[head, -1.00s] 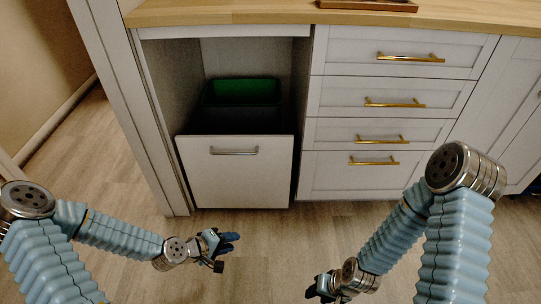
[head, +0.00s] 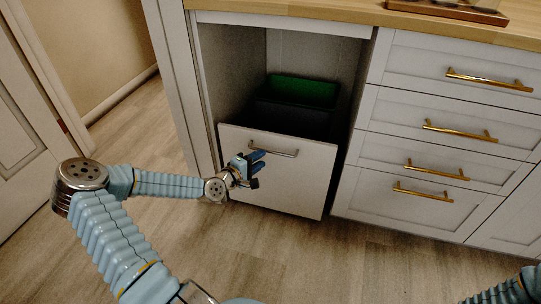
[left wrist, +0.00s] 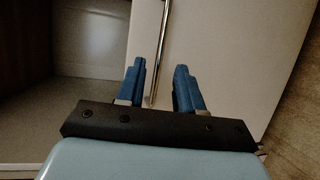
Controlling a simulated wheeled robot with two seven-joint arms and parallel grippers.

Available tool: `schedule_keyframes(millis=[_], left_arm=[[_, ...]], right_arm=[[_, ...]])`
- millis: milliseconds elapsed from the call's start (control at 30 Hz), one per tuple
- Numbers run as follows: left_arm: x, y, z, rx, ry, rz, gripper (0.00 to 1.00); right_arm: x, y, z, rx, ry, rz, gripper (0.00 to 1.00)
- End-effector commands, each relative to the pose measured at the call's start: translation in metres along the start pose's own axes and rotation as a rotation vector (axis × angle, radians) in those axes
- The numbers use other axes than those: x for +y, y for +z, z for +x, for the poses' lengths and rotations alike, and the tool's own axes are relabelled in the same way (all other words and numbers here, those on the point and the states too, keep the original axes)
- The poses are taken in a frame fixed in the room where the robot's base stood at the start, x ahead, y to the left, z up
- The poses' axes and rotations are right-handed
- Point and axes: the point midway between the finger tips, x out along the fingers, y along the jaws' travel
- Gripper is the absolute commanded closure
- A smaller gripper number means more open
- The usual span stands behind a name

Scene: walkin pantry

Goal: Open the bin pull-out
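The bin pull-out has a plain white front panel (head: 290,182) low in an open cabinet bay. Its silver bar handle (head: 283,152) runs across the upper part of the panel. A green bin (head: 303,91) and a dark bin show behind the panel. My left gripper (head: 260,164) is in front of the panel, at the left end of the handle. In the left wrist view its two blue fingers (left wrist: 160,72) stand apart, with the bar (left wrist: 163,42) showing between them; contact cannot be told. My right gripper is out of view.
White drawers with gold handles (head: 460,130) stand to the right of the bay, under a wooden counter (head: 310,18). A white upright post (head: 178,80) borders the bay on the left. The wooden floor (head: 260,245) before the panel is clear.

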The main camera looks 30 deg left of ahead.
Motion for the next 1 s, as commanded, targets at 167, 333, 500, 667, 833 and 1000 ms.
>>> schedule_keyframes(millis=[167, 333, 500, 667, 833, 1000], left_arm=[[0.000, 0.001, 0.036, -0.003, 0.001, 0.001, 0.64], [0.000, 0.001, 0.053, -0.002, -0.001, 0.001, 0.64], [-0.001, 0.000, 0.057, 0.000, -0.001, 0.001, 0.64], [0.000, 0.000, 0.057, 0.000, -0.001, 0.001, 0.64], [0.000, 0.000, 0.056, -0.001, -0.001, 0.001, 0.88], [0.000, 0.000, 0.056, -0.001, -0.001, 0.001, 1.00]], right_arm=[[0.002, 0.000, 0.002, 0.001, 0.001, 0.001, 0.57], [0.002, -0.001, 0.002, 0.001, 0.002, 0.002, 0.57], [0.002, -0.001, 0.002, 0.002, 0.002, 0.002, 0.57], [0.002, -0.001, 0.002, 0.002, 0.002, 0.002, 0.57], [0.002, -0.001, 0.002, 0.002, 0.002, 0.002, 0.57], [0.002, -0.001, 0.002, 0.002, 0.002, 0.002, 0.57]])
